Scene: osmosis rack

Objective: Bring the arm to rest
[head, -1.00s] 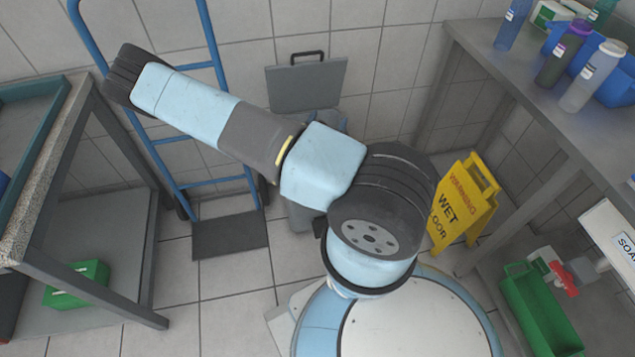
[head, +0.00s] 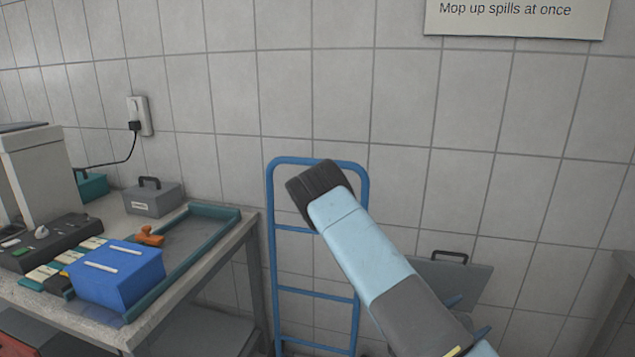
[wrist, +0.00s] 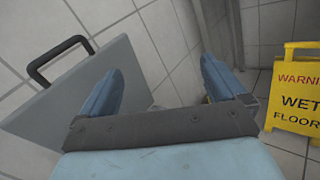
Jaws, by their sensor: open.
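My arm shows in the head view, its light blue and grey links slanting from upper middle to lower right. My gripper (wrist: 160,88) is open in the wrist view, its two blue fingers apart with nothing between them. In the head view its blue fingertips (head: 468,316) show beside the arm at lower right, in front of the grey lid (head: 452,280). The grey lid (wrist: 75,98) with a dark handle fills the left of the wrist view, beyond the left finger. The rest of the gripper is hidden in the head view.
A blue hand truck (head: 318,294) stands against the tiled wall behind my arm. At left, a bench holds a teal-rimmed tray (head: 216,210), a blue box (head: 115,275) and a grey case (head: 153,198). A yellow wet-floor sign (wrist: 297,95) stands right of my gripper.

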